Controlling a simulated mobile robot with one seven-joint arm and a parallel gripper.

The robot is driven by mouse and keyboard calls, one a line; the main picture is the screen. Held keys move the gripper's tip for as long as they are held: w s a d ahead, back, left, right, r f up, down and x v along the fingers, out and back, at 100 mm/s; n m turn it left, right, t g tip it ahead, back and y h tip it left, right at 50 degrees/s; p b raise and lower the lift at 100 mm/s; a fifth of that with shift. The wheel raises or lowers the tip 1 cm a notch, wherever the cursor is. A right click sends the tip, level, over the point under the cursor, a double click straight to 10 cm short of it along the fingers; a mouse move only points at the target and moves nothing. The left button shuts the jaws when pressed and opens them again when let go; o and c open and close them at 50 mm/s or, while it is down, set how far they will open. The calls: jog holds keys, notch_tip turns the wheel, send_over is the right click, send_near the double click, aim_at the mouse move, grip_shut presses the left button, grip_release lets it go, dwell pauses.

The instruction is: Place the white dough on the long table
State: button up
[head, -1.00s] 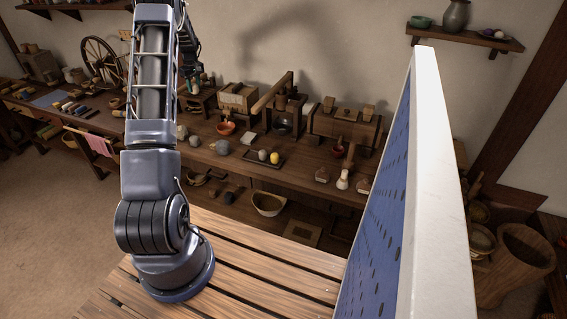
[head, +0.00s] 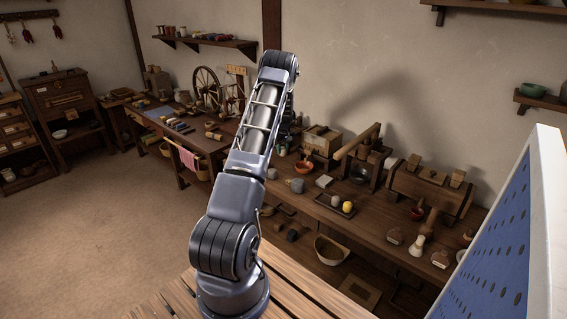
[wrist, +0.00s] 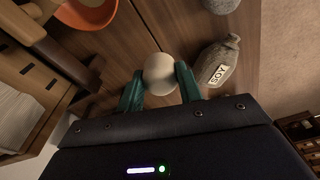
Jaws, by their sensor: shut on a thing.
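The white dough (wrist: 160,72) is a pale round ball between the two teal fingers of my gripper (wrist: 160,78) in the wrist view. The gripper is shut on it. Brown wood planks lie below it in the wrist view; I cannot tell whether the dough touches them. The long table (head: 376,222) runs along the wall in the head view, dark brown and laden with small things. My arm hides part of it, and I cannot make out the gripper or the dough in the head view.
A grey sack marked SOY (wrist: 217,62) lies just right of the dough. An orange bowl (wrist: 97,14) is at upper left. In the head view, a tray with a yellow ball (head: 348,207), a wooden press (head: 432,188) and a spinning wheel (head: 207,90) stand along the wall.

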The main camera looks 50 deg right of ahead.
jog(key=shift+f, duration=3.95)
jog(key=shift+f, duration=0.15)
jog(key=o, duration=1)
